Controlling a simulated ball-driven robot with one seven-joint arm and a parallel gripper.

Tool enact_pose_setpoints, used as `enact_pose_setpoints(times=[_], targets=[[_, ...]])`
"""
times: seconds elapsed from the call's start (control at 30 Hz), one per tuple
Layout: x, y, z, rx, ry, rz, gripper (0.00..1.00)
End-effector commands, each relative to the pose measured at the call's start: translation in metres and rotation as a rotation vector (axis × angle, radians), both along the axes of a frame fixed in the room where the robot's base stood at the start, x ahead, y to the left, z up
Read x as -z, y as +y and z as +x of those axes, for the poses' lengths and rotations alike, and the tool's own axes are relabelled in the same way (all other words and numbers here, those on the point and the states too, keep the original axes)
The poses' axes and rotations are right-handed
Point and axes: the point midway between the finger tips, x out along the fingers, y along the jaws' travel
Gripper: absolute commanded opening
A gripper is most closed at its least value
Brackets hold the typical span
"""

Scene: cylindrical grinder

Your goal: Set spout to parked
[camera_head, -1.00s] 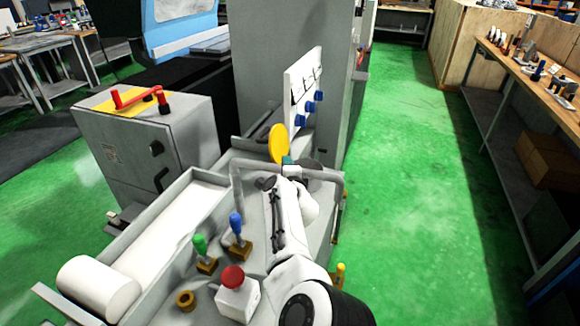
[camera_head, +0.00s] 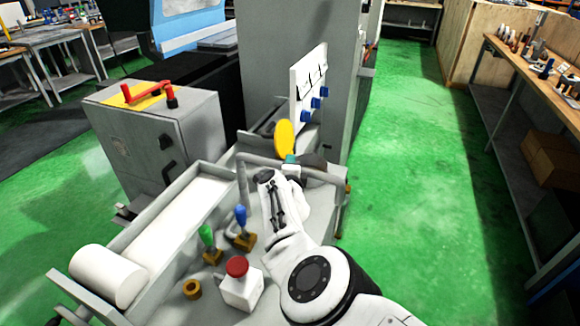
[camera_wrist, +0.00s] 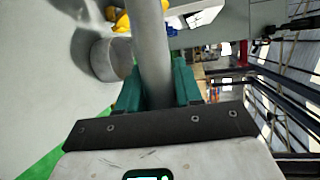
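The spout looks to be the bent grey pipe (camera_head: 262,158) over the front of the grinder; I take it for the spout by its shape. My gripper (camera_head: 291,160) is at the middle of its top bar. In the wrist view the pipe (camera_wrist: 150,45) runs straight between the teal fingers of my gripper (camera_wrist: 158,88). Both fingers lie close against its sides, with no clear gap, so the gripper looks shut on it. My arm and hand hide part of the pipe's right side in the head view.
A yellow disc (camera_head: 284,137) stands just behind the pipe. Green (camera_head: 206,237) and blue (camera_head: 240,216) levers and a red button (camera_head: 237,266) stand in front, left of my arm. A white panel with blue knobs (camera_head: 310,90) is behind. Green floor (camera_head: 400,200) is open to the right.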

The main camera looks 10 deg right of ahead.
Motion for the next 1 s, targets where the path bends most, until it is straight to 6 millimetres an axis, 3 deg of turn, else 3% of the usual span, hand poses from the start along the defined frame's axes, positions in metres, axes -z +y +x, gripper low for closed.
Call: enact_pose_setpoints(times=[0.2, 0.57, 1.0], targets=[[0.003, 0.001, -0.001, -0.001, 0.004, 0.001, 0.55], [0.000, 0.002, -0.004, -0.001, 0.003, 0.000, 0.55], [-0.010, 0.014, -0.049, -0.003, 0.003, -0.002, 0.55]])
